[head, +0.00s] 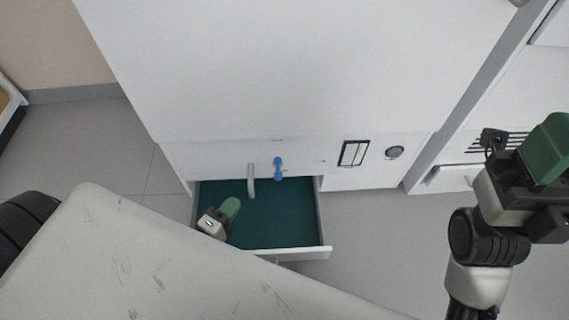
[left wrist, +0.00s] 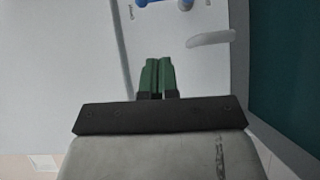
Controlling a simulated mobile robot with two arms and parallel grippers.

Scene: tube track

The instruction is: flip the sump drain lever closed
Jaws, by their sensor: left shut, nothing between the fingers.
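The blue lever (head: 278,168) is on the white cabinet front, above the open drawer, and looks roughly upright in the head view. It also shows cut off at the top edge of the left wrist view (left wrist: 163,3). A grey spout (head: 251,181) sticks out just left of it and also shows in the left wrist view (left wrist: 212,38). My left gripper (head: 231,208) is below and left of the lever, apart from it. In the left wrist view its green fingers (left wrist: 158,75) are together and empty. My right gripper (head: 545,150) is at the far right, away from the lever; its jaw gap is hidden.
The open drawer (head: 323,251) with a teal inside lies below the lever. A black-framed panel (head: 353,153) and a round dial (head: 394,152) are to the right on the cabinet. Small labels near the lever are too small to read. Grey floor is free at left.

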